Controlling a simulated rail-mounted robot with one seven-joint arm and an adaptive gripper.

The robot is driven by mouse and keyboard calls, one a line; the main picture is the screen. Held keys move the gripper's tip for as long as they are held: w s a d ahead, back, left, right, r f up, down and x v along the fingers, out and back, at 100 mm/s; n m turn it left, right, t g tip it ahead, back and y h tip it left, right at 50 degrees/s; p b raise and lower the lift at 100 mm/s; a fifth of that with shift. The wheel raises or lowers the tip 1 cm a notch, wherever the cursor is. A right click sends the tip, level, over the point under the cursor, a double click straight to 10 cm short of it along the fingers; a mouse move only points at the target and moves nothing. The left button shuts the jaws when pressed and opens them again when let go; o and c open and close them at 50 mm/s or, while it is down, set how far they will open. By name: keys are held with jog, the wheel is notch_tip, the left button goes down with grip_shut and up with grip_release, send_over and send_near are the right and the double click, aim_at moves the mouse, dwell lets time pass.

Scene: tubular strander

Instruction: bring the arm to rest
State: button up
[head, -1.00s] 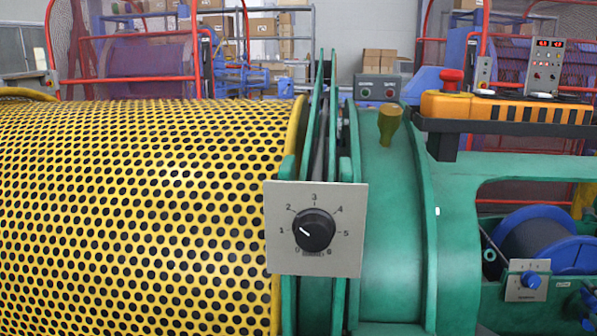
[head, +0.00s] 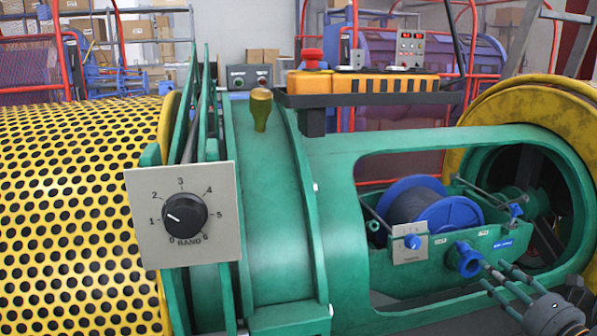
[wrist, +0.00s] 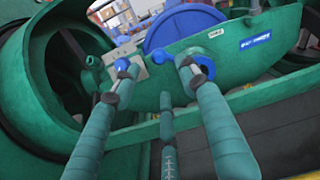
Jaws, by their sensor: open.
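My gripper (head: 498,277) shows at the lower right of the head view, with teal fingers reaching up and left from a dark body. In the wrist view, my gripper (wrist: 160,85) has its fingers spread apart, with no object held between them. Its fingertips face the green cradle (wrist: 150,95), in front of its blue hub and small knob panel. The fingers partly hide the cradle wall. I cannot tell from the pictures how far the tips are from it, but no grasp shows.
The cradle's blue spool (head: 430,208) and small panel with a blue knob (head: 411,243) are close by. A beige BAND dial plate (head: 183,214) points near 1. A yellow perforated drum (head: 75,215) is left, a yellow-rimmed ring (head: 530,105) right. An orange control box (head: 365,87) sits above.

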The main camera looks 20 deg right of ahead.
aim_at(469, 249)
jog(key=w, duration=0.3)
jog(key=w+d, duration=0.1)
jog(key=w, duration=0.6)
jog(key=shift+d+f, duration=0.15)
jog(key=shift+w+d+r+p, duration=0.35)
jog(key=shift+r+p, duration=0.2)
jog(key=shift+p, duration=0.3)
jog(key=shift+s+d+r+m+p, duration=0.25)
jog(key=shift+d+m+p, duration=0.2)
jog(key=shift+m+p, duration=0.5)
jog(key=shift+d+f+m+p, duration=0.15)
jog(key=shift+d+m+p, duration=0.1)
jog(key=shift+p, duration=0.15)
